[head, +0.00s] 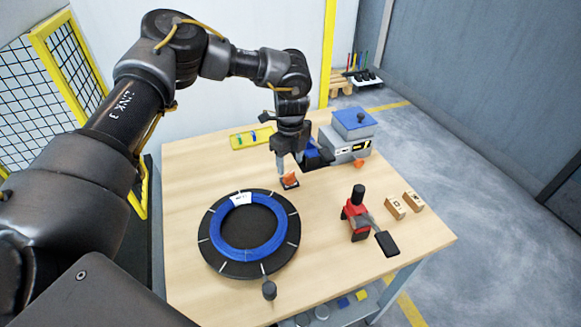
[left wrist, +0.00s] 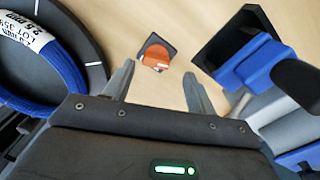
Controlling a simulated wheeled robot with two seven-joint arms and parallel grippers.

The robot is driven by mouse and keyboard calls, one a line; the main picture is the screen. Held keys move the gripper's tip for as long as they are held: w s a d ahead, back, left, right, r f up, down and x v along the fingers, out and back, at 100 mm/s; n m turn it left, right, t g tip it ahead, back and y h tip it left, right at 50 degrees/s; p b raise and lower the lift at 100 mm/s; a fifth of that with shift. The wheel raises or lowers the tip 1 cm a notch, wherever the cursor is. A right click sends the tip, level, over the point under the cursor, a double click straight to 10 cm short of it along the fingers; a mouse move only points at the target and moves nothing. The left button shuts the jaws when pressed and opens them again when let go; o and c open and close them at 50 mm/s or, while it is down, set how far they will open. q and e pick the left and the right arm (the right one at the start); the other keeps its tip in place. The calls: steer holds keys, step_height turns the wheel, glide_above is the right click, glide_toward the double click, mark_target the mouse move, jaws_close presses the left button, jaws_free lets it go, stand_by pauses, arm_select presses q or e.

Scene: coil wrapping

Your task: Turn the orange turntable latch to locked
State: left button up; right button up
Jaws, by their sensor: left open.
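The orange turntable latch (head: 290,179) sits on a small dark base on the table, just behind the turntable (head: 285,252). In the left wrist view the latch (left wrist: 156,56) lies ahead of the fingertips, near the middle between them. A blue coil (head: 219,248) with a white label lies on the black turntable. My left gripper (head: 289,166) points down just above the latch. Its two fingers (left wrist: 157,79) are apart with nothing between them, and I see no contact with the latch. My right gripper does not show.
A grey and blue machine (head: 345,140) stands behind and right of the latch, with a dark and blue part close to my gripper. A red and black tool (head: 356,212) and two wooden blocks (head: 396,207) stand at right. A yellow tray (head: 251,138) lies at the back.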

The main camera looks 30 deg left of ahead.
mark_target(289, 174)
arm_select(q)
step_height(289, 174, down, 2)
steer(key=shift+s+a+f, duration=0.1)
steer(key=shift+s+a, duration=0.05)
steer(key=shift+s+f, duration=0.2)
steer(key=shift+s, duration=0.05)
steer(key=shift+f, duration=0.15)
steer(key=shift+w+f, duration=0.2)
steer(key=shift+f, duration=0.05)
steer(key=shift+s+r, duration=0.1)
steer(key=shift+s, duration=0.05)
steer(key=c, duration=1)
steer(key=shift+m+p, duration=0.6)
steer(key=shift+m, duration=0.3)
steer(key=m, duration=0.3)
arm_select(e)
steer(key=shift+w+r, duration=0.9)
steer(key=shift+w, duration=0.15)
